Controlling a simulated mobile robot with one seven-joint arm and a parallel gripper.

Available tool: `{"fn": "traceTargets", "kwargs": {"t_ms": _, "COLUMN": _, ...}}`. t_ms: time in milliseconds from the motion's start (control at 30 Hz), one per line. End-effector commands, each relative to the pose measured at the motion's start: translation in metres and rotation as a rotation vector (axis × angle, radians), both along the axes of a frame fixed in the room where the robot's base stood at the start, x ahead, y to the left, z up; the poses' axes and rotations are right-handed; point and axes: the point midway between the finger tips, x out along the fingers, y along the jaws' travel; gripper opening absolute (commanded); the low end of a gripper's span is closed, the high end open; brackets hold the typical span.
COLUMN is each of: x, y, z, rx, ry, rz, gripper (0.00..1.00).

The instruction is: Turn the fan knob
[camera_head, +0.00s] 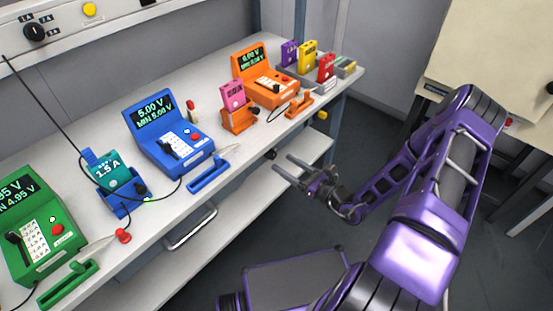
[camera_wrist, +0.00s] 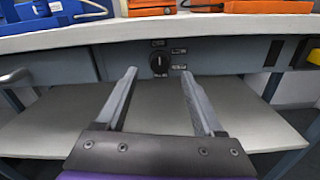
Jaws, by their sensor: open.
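A round black knob (camera_wrist: 159,63) with a light pointer mark, pointing about straight up, sits on the grey front panel under the bench top. Small dark labels stand around it, too small to read. In the head view it shows as a small dark knob (camera_head: 270,154) at the bench's front edge. My gripper (camera_head: 282,163) is open and empty in front of the bench, just right of the knob. In the wrist view my gripper's two fingers (camera_wrist: 158,72) point at the panel, with the knob framed between their tips. The fingers appear apart from the knob.
Another black knob (camera_head: 34,32) with current labels is on the upper rail at far left. The bench top (camera_head: 70,165) bears green, blue and orange testers and coloured cells. A lower shelf (camera_wrist: 60,115) lies beneath the panel. A drawer handle (camera_head: 190,228) juts from the front.

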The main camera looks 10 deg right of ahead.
Motion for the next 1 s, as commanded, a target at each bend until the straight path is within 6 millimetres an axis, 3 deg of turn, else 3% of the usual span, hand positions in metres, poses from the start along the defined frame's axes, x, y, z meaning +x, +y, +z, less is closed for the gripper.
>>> {"fn": "traceTargets", "kwargs": {"t_ms": 233, "x": 0.028, "y": 0.021, "z": 0.000, "rx": 0.001, "ry": -0.001, "rz": 0.001, "gripper": 0.69}}
{"fn": "traceTargets", "kwargs": {"t_ms": 633, "x": 0.035, "y": 0.026, "z": 0.000, "rx": 0.000, "ry": 0.001, "rz": 0.000, "gripper": 0.69}}
{"fn": "traceTargets", "kwargs": {"t_ms": 1000, "x": 0.035, "y": 0.025, "z": 0.000, "rx": 0.000, "ry": 0.001, "rz": 0.000, "gripper": 0.05}}
